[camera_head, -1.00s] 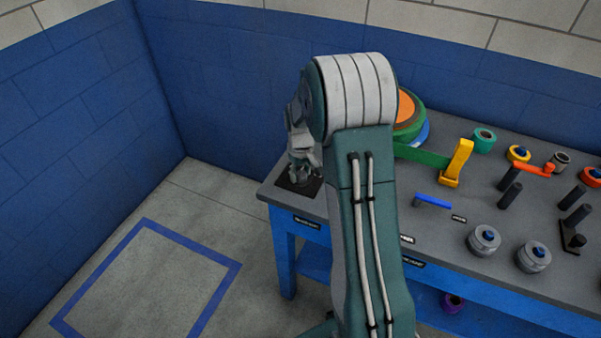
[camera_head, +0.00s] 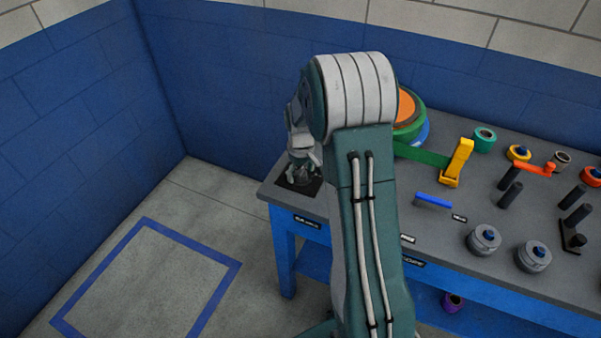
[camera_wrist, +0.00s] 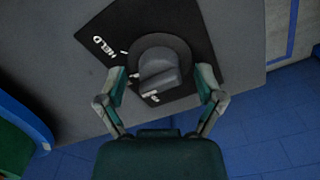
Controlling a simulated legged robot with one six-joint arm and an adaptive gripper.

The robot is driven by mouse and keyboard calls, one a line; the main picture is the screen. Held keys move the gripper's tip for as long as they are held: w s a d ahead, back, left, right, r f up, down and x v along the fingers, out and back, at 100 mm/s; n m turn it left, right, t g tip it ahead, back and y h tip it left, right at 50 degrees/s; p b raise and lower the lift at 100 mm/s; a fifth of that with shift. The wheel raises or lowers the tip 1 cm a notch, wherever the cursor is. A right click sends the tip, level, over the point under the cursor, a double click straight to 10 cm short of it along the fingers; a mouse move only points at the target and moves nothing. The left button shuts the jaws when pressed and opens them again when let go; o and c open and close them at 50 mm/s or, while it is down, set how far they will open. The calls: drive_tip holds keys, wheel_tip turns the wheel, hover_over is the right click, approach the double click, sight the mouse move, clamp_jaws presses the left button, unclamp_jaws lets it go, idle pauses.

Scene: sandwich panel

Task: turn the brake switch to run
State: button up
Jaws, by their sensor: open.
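The brake switch (camera_wrist: 160,68) is a dark grey round knob with a raised grip bar, on a black plate (camera_wrist: 105,22) at the table's left corner. White lettering reading "HELD" shows on the plate; a second white label beside the knob is partly covered. My gripper (camera_wrist: 162,88) is open, with one finger on each side of the knob in the wrist view. I cannot tell whether the fingers touch it. In the head view my gripper (camera_head: 303,174) is low over the black plate (camera_head: 290,187) and hides most of the switch.
The grey bench top (camera_head: 340,212) holds a yellow bracket (camera_head: 457,163), a blue bar (camera_head: 433,201), grey round weights (camera_head: 485,240), black pegs and coloured rings to the right. A green and orange disc (camera_head: 408,112) sits behind my arm. Blue walls stand close behind and left.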

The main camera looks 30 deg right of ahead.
sight(300, 170)
drive_tip(key=shift+r, duration=0.1)
wheel_tip(300, 170, up, 12)
idle(0.4)
idle(0.4)
